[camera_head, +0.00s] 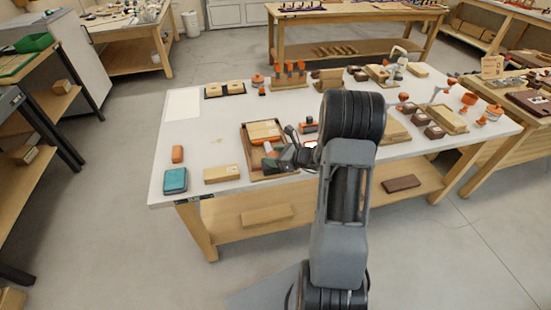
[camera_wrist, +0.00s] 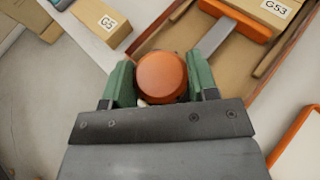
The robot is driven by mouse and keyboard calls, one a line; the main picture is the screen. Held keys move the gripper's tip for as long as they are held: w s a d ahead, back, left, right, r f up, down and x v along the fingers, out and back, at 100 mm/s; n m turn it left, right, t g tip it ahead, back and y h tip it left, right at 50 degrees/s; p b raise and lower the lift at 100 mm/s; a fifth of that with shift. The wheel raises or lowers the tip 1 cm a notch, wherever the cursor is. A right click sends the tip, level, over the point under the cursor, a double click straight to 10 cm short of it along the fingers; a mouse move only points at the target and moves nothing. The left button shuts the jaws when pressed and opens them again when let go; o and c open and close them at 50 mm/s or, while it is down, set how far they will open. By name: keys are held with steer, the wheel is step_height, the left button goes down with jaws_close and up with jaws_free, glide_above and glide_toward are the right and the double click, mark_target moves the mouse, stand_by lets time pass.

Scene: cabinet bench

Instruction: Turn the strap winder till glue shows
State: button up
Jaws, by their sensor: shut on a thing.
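A round orange knob (camera_wrist: 162,76), which I take to be part of the strap winder, sits between the green fingers of my gripper (camera_wrist: 160,82) in the wrist view. The fingers press on it from left and right, and the gripper is shut on it. A small pale patch shows below the knob's lower left edge; I cannot tell what it is. The rest of the winder is hidden under the knob and gripper. In the head view my gripper (camera_head: 286,156) is at the wooden tray (camera_head: 248,165), with the winder mostly hidden by the arm.
A wooden block marked G5 (camera_wrist: 100,22) lies left of the tray. An orange bar with a grey strip (camera_wrist: 215,40) and a block marked G-53 (camera_wrist: 278,10) lie in the tray. A teal box (camera_head: 175,180) stands at the front left.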

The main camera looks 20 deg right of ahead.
steer(key=m+h+b, duration=0.1)
steer(key=m+t+h+b, duration=0.1)
steer(key=b, duration=0.1)
steer(key=shift+a+f, duration=0.15)
steer(key=shift+f, duration=0.2)
steer(key=shift+r+m+t+h+b, duration=0.2)
steer(key=shift+m+t+h+b, duration=0.3)
steer(key=shift+m+h+b, duration=0.4)
steer(key=shift+r+m+h, duration=0.2)
steer(key=shift+m+h, duration=0.1)
steer(key=o, duration=0.9)
steer(key=shift+s, duration=0.15)
steer(key=p+v, duration=0.1)
steer(key=v, duration=1.2)
steer(key=shift+s+d+r, duration=0.1)
steer(key=shift+s+d, duration=0.15)
